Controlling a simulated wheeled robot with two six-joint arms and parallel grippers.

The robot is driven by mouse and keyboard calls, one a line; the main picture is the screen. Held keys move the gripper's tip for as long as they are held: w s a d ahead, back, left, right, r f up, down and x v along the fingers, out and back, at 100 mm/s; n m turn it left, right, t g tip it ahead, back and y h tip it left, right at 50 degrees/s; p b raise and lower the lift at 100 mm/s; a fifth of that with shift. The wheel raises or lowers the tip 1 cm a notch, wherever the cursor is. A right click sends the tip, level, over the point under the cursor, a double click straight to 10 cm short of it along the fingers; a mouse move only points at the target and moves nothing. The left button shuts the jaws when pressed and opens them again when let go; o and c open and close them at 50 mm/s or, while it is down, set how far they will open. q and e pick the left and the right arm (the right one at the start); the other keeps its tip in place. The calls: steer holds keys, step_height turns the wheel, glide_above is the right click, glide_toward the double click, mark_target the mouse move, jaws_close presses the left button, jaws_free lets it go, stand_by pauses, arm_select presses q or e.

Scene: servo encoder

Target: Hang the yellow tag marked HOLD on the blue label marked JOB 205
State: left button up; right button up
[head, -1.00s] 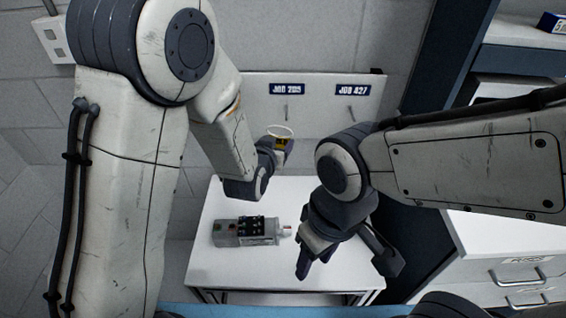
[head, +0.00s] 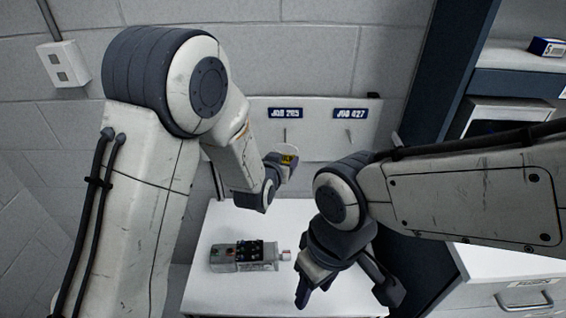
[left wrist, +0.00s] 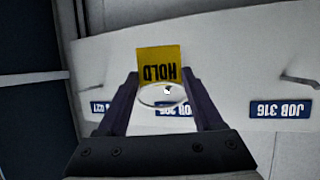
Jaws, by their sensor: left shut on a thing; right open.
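My left gripper (head: 280,169) is shut on the yellow HOLD tag (head: 288,158), just in front of the white board and below the blue JOB 205 label (head: 285,113). In the left wrist view the tag (left wrist: 158,65) stands between the fingertips (left wrist: 162,85), its text upside down. Its pale loop (left wrist: 150,103) partly covers the JOB 205 label (left wrist: 173,110). A small dark peg end shows inside the loop; I cannot tell whether it passes through. My right gripper (head: 346,287) is open and empty over the table.
The JOB 427 label (head: 350,113) and its peg are to the right on the board (head: 320,148). The JOB 316 label (left wrist: 281,110) shows in the left wrist view. A grey servo unit (head: 243,256) lies on the white table (head: 230,295). A shelf (head: 510,58) stands at right.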

arm_select(q)
steer(key=shift+w+f+b, duration=0.15)
steer(key=shift+w+f, duration=0.05)
steer(key=shift+w, duration=0.7)
steer(key=shift+w+f+b, duration=0.1)
steer(key=shift+w+f, duration=0.15)
steer(key=shift+w, duration=0.6)
steer(key=shift+w+f+b, duration=0.15)
steer(key=shift+w+f, duration=0.05)
steer(key=shift+w, duration=0.7)
steer(key=o, duration=1.3)
steer(key=shift+s+r, duration=0.1)
